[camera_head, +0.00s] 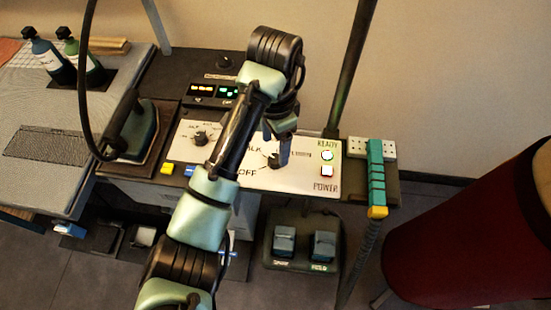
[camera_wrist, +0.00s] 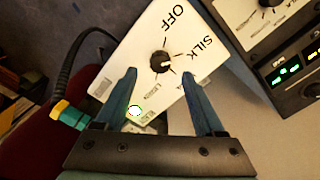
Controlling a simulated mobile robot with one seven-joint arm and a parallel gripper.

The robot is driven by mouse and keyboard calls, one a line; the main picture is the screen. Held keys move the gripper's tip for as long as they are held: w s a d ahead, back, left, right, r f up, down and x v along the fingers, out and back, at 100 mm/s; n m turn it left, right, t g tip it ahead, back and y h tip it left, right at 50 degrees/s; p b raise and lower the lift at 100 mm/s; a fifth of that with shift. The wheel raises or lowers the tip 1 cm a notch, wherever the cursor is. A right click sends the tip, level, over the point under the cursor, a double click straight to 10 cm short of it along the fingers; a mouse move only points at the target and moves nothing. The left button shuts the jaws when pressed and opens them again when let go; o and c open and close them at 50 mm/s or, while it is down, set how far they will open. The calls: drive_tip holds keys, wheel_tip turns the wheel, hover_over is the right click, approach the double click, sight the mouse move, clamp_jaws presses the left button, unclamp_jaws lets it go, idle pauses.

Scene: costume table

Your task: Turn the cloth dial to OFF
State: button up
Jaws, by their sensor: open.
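The cloth dial is a round black knob (camera_wrist: 161,62) on a white panel lettered OFF and SILK, with smaller labels blurred. In the head view the knob (camera_head: 270,161) is partly covered by my gripper (camera_head: 283,153). In the wrist view my gripper (camera_wrist: 159,78) is open, with one blue-green finger on each side below the knob and nothing between them. The fingertips look apart from the knob; their height above the panel is hard to judge. A pale mark on the knob points rightward in the wrist view, away from OFF.
A second dial (camera_head: 201,138) sits on the panel to the left. An iron (camera_head: 137,127) stands left, and a dark red form (camera_head: 465,235) stands right.

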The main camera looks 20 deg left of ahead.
sight(275, 159)
drive_tip(key=shift+f+b, duration=0.7)
drive_tip(key=shift+f, duration=1.6)
clamp_jaws()
